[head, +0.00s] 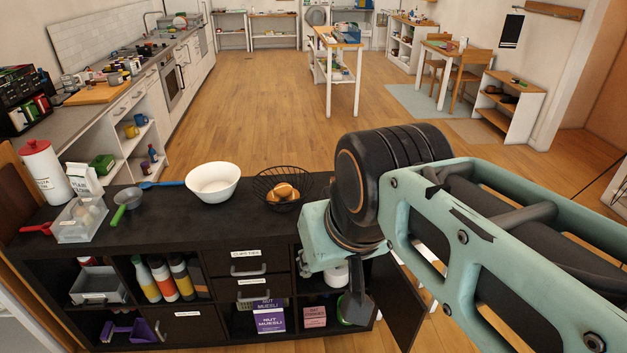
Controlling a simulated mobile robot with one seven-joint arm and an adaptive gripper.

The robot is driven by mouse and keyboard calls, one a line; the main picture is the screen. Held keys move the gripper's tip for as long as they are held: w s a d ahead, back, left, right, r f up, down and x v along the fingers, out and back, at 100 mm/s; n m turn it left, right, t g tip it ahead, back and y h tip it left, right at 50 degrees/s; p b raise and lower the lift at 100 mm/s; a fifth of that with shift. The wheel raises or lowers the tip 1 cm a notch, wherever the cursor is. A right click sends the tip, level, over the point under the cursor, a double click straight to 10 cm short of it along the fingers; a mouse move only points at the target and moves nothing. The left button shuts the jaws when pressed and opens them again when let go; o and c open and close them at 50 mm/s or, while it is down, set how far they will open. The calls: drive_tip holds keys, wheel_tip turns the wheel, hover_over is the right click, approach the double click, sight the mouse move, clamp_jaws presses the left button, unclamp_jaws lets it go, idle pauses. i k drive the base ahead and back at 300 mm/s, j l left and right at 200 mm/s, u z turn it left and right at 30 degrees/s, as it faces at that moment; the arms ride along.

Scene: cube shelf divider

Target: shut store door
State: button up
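A dark door (402,300) stands open at the right end of the black cube shelf (150,203). It swings out toward the front, and a small light handle (434,307) seems to show near its outer edge. My gripper (357,308) points down in front of the shelf's right-hand compartments, to the left of the open door. It appears apart from the door, though contact is hard to judge. Its fingers are dark and seen edge-on, so whether they are open is unclear. My arm hides part of the door and the shelf's right end.
On the shelf top are a white bowl (213,181), a wire basket (280,190) with brown food and a clear bin (79,220). Bottles (163,278) and a muesli box (269,318) fill compartments below. Open wooden floor (265,110) lies beyond.

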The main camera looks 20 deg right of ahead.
sight(404, 311)
drive_tip(key=k+l+u, duration=0.15)
drive_tip(key=l, duration=0.2)
drive_tip(key=k+l+u, duration=0.15)
drive_tip(key=l, duration=0.25)
drive_tip(key=l+u, duration=0.1)
drive_tip(key=l, duration=0.25)
drive_tip(key=k+l+u, duration=0.15)
drive_tip(key=l, duration=0.25)
drive_tip(key=l+u, duration=0.3)
drive_tip(key=l, duration=0.45)
drive_tip(key=l+u, duration=0.15)
drive_tip(key=l, duration=0.55)
drive_tip(key=k+l+u, duration=0.15)
drive_tip(key=l, duration=0.5)
drive_tip(key=k, duration=0.2)
drive_tip(key=k+l+u, duration=0.15)
drive_tip(key=k+u, duration=0.2)
drive_tip(key=i+z, duration=0.25)
drive_tip(key=k+j, duration=0.05)
